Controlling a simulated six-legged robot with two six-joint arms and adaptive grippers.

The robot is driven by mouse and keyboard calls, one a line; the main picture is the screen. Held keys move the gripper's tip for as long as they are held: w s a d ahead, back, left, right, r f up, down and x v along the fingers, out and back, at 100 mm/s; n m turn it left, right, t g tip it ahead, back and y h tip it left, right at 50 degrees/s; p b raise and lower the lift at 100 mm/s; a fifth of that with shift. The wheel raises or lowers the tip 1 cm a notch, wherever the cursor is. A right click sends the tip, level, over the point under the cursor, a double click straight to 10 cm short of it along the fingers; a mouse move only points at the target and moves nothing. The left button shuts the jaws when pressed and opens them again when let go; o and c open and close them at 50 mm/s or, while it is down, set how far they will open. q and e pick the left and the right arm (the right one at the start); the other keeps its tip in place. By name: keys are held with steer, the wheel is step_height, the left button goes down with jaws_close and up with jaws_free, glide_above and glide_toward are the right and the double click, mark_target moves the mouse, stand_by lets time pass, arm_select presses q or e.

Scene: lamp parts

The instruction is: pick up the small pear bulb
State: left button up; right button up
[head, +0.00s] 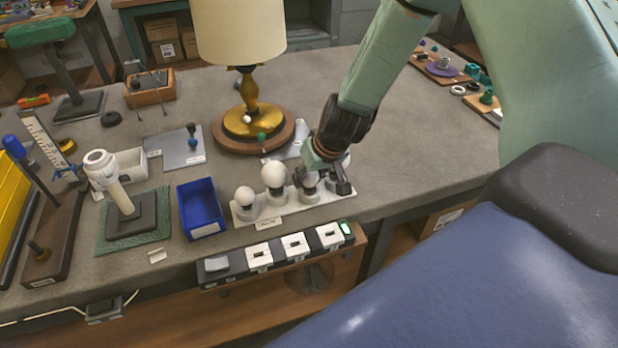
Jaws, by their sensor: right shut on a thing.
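A white bulb stand (290,207) on the bench holds several bulbs in a row. A round white bulb (245,196) stands at its left end, and a larger white globe bulb (273,174) stands beside it. My right gripper (328,184) is low over the right end of the stand, its dark fingers shut on a bulb there. My gripper mostly hides this bulb, which I take to be the small pear bulb; its exact shape and whether it is still in its seat cannot be told. My left gripper is not in view.
A blue bin (201,208) stands left of the stand. A lamp with a cream shade (240,32) and round wooden base (222,138) stands behind. A strip with white sockets (294,245) runs along the bench's front edge.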

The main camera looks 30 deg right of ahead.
steer(key=shift+r+p, duration=1)
steer(key=shift+r, duration=0.05)
steer(key=shift+r+p, duration=0.75)
steer(key=shift+r, duration=0.1)
steer(key=s+d+p, duration=0.3)
steer(key=s+p, duration=0.6)
steer(key=s, duration=0.8)
steer(key=shift+n, duration=0.8)
steer(key=w+r, duration=0.1)
steer(key=w, duration=0.4)
steer(key=w+a+r+b, duration=0.1)
steer(key=w+r, duration=0.1)
steer(key=w, duration=0.4)
steer(key=w+a+r+b, duration=0.1)
steer(key=w+r, duration=0.1)
steer(key=w, duration=0.4)
steer(key=shift+w+a+r, duration=0.15)
steer(key=shift+w+m, duration=0.1)
steer(key=shift+m, duration=0.2)
steer(key=shift+s+a+m, duration=0.2)
steer(key=shift+a+m, duration=0.1)
steer(key=shift+m, duration=0.2)
steer(key=shift+f+b, duration=0.25)
steer(key=shift+b, duration=0.1)
step_height(320, 180, down, 3)
steer(key=shift+r+b, duration=0.2)
steer(key=shift+b, duration=1.05)
steer(key=shift+f+b, duration=1.1)
steer(key=shift+b, duration=0.1)
